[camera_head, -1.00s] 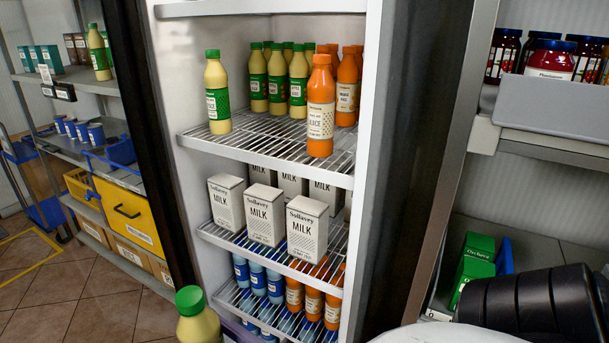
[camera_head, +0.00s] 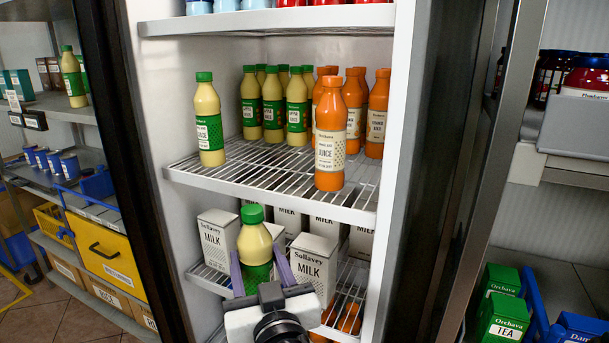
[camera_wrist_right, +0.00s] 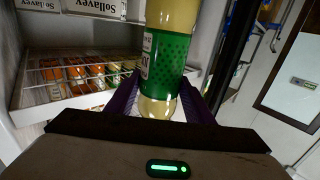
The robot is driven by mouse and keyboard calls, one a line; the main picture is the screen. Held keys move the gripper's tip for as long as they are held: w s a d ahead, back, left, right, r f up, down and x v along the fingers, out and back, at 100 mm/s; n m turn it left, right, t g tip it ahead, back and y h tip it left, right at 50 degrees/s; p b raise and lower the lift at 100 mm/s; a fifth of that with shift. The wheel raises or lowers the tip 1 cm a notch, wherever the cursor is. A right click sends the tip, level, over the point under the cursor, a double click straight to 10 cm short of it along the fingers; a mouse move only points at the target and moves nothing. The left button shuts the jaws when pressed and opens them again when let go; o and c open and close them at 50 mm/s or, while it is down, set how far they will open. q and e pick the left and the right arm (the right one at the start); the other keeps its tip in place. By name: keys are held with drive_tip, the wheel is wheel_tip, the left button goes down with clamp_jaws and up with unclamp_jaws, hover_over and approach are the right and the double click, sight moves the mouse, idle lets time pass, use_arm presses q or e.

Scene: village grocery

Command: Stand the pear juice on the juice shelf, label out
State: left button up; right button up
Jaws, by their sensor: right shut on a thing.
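My right gripper (camera_head: 257,266) is shut on a pale yellow juice bottle (camera_head: 254,240) with a green cap and green label, taken to be the pear juice. It is upright in front of the milk shelf, below the juice shelf (camera_head: 190,172). The fingers hide much of its label in the head view. The right wrist view also shows the bottle (camera_wrist_right: 162,75) between the purple fingers; white label text is at its left edge. The juice shelf holds similar green-capped bottles (camera_head: 272,104) and orange bottles (camera_head: 330,135). My left gripper is not in view.
One yellow bottle (camera_head: 208,120) stands at the juice shelf's front left, an orange one at front right. Bare wire rack lies between them. Milk cartons (camera_head: 312,262) stand directly behind the held bottle. The fridge's right wall (camera_head: 395,110) bounds the shelf.

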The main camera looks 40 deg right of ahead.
drive_tip(key=w+d+r+m+g+h+b, duration=0.1)
drive_tip(key=w+d+r+m+g+h, duration=0.15)
drive_tip(key=w+r, duration=0.35)
drive_tip(key=w+a+r+m+g+h+b, duration=0.1)
drive_tip(key=w+a+r+b, duration=0.15)
drive_tip(key=r, duration=0.75)
drive_tip(key=w+a+r+m+h+b, duration=0.1)
drive_tip(key=w+a+r+h, duration=0.15)
drive_tip(key=r, duration=0.75)
drive_tip(key=w+d+p, duration=0.2)
drive_tip(key=w+d, duration=0.1)
drive_tip(key=d, duration=0.6)
drive_tip(key=w+d+p, duration=0.1)
drive_tip(key=w+d, duration=0.3)
drive_tip(key=d, duration=0.4)
wheel_tip(320, 180, down, 6)
drive_tip(key=p, duration=0.1)
drive_tip(key=shift+d+f+y, duration=0.25)
drive_tip(key=shift+d+y, duration=0.1)
drive_tip(key=shift+y, duration=0.05)
drive_tip(key=shift+f+n, duration=0.1)
drive_tip(key=shift+n, duration=0.15)
drive_tip(key=o, duration=1.5)
drive_tip(key=shift+f, duration=0.15)
